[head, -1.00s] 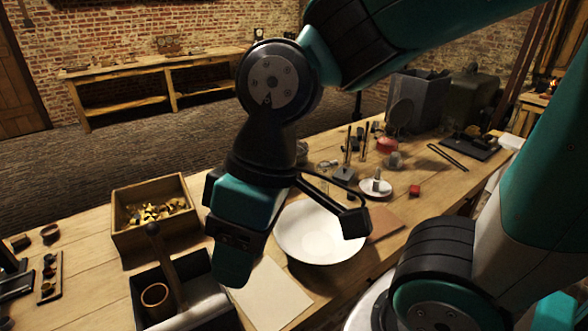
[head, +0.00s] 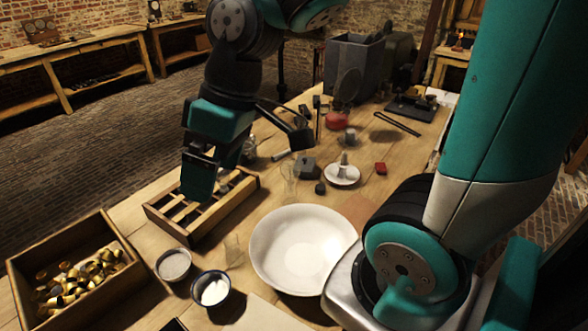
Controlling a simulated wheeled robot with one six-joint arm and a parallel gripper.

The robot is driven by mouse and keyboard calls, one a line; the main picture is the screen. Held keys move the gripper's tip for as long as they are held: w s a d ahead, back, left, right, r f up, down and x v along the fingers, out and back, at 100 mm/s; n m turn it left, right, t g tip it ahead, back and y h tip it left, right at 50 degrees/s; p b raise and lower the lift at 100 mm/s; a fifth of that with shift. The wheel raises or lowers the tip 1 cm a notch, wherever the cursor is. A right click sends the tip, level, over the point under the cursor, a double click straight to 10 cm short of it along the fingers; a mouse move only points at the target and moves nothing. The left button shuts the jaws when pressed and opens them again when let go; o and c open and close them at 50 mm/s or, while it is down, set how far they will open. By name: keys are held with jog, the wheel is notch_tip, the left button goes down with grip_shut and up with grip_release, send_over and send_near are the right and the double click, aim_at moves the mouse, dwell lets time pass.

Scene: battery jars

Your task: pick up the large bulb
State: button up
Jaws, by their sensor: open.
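My gripper (head: 212,178) points down over a slatted wooden rack (head: 218,212) at the left of the table, and it is open. I see nothing between its jaws, though its teal body hides part of the rack. A clear glass piece (head: 290,176), perhaps a bulb, stands right of the rack, apart from the gripper. A smaller clear glass piece (head: 233,250) stands in front of the rack. Another glassy shape (head: 248,149) shows just behind the gripper, partly hidden. I cannot tell which of these is the large bulb.
A large white bowl (head: 262,250) fills the middle front. Two small bowls, one grey-filled (head: 174,265) and one white-filled (head: 211,289), sit left of it. A wooden box (head: 22,262) of brass pieces is front left. A white saucer (head: 342,182) and red block (head: 380,168) lie beyond.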

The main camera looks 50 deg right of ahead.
jog(key=w+d+f+t+b, duration=0.1)
jog(key=w+d+f+t, duration=0.15)
jog(key=w+d, duration=0.8)
jog(key=m+h, duration=0.1)
jog(key=h, duration=0.1)
send_near(288, 163)
jog(key=shift+t, duration=0.25)
jog(key=x, duration=0.2)
jog(key=d+p+x, duration=0.1)
jog(key=x, duration=0.1)
jog(key=shift+w+f, duration=0.15)
jog(key=shift+f, duration=0.25)
jog(key=shift+p+x, duration=1.2)
jog(key=shift+x, duration=1.95)
jog(key=shift+a, duration=0.1)
jog(key=c, duration=1.1)
